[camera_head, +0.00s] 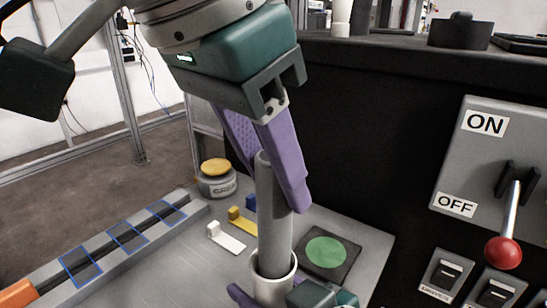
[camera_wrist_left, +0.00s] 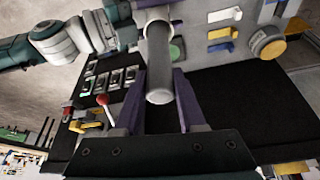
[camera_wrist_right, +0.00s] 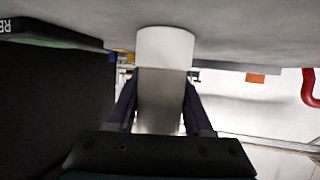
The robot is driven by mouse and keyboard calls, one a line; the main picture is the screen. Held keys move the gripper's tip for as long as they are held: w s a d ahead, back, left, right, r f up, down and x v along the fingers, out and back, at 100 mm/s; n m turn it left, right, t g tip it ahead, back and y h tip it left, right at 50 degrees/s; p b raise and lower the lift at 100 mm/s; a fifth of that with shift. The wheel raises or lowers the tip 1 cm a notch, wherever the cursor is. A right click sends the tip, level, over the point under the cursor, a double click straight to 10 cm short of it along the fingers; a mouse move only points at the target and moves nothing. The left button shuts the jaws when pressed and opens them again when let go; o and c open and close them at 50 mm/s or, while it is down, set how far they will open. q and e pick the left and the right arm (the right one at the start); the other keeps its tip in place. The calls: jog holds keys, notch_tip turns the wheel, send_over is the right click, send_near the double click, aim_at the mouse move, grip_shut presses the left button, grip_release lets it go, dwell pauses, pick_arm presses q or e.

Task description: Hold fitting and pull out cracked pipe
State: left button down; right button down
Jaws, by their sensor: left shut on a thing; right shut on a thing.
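The grey pipe (camera_head: 275,232) stands nearly upright, its lower end inside the white ring-shaped fitting (camera_head: 274,288). No crack shows. My left gripper (camera_head: 272,185), with purple fingers, is shut on the pipe near its top from above. The left wrist view shows the pipe (camera_wrist_left: 159,60) between its fingers, its free end towards the camera.
A green round pad (camera_head: 325,252) lies right of the pipe, and yellow (camera_head: 240,220) and white (camera_head: 226,237) brackets lie left. A yellow-topped button (camera_head: 216,172) stands behind. An ON/OFF panel with a red-knobbed lever (camera_head: 503,250) is at right. A blue-marked rail (camera_head: 125,238) runs along the left.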

pick_arm(q)
jog(key=shift+r, duration=1.5)
jog(key=shift+r, duration=0.1)
jog(key=shift+r, duration=1.4)
jog(key=shift+r, duration=0.1)
jog(key=shift+r, duration=1.4)
pick_arm(e)
jog(key=shift+c, duration=1.1)
grip_release()
